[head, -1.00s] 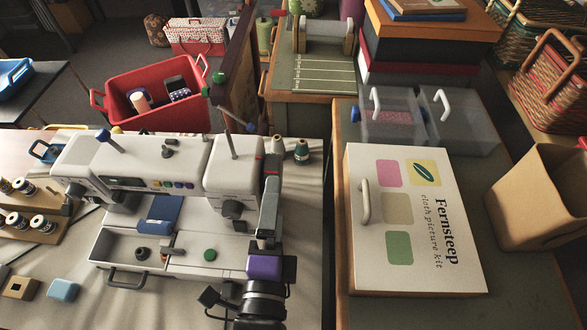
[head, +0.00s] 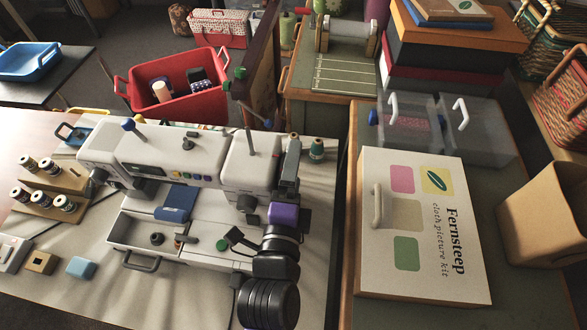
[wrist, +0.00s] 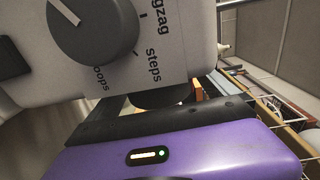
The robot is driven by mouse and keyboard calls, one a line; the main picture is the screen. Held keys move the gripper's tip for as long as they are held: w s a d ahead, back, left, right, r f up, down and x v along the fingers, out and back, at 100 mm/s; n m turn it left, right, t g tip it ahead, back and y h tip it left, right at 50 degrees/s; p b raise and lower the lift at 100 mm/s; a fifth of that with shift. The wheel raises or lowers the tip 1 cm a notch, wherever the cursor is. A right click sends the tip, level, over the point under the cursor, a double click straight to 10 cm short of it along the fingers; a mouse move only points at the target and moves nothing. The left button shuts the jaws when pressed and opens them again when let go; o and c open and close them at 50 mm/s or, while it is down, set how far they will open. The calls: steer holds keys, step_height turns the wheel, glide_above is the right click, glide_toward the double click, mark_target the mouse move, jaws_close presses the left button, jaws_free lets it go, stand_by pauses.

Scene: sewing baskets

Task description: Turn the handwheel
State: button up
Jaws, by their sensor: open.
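A white sewing machine (head: 165,160) stands on the table at left in the head view, with a blue part and an open tray in front of it. My gripper (head: 290,152), with its purple housing (head: 285,215), is beside the machine's right end. It is open; I see nothing held. In the wrist view the machine's grey dial (wrist: 92,25), marked "zigzag" and "steps", is close at the upper left. A dark rounded part (wrist: 160,97) shows below the machine's edge, just past my purple housing; it may be the handwheel. In the head view my gripper hides that end.
A teal thread spool (head: 317,150) stands just right of my gripper. A Fernsteep kit box (head: 425,270) lies on the right-hand table, near clear bins (head: 480,135). A spool rack (head: 65,180) and small blocks are at left. A red bin (head: 175,98) stands behind.

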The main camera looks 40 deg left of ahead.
steer(key=c, duration=1.4)
steer(key=shift+f, duration=0.1)
steer(key=shift+f+b, duration=0.2)
steer(key=shift+b, duration=0.65)
steer(key=shift+f+t+b, duration=0.1)
steer(key=shift+t+b, duration=0.2)
steer(key=shift+b, duration=0.2)
steer(key=t+b, duration=0.1)
steer(key=b, duration=0.3)
steer(key=shift+f+y, duration=0.1)
steer(key=shift+y, duration=0.3)
steer(key=t+y+b, duration=0.1)
steer(key=t+b, duration=0.1)
steer(key=b, duration=0.3)
steer(key=shift+w+r, duration=0.1)
steer(key=shift+r, duration=0.1)
steer(key=shift+r+t+y+b, duration=0.2)
steer(key=shift+t+y+b, duration=0.3)
steer(key=shift+t+b, duration=0.45)
steer(key=shift+r, duration=0.1)
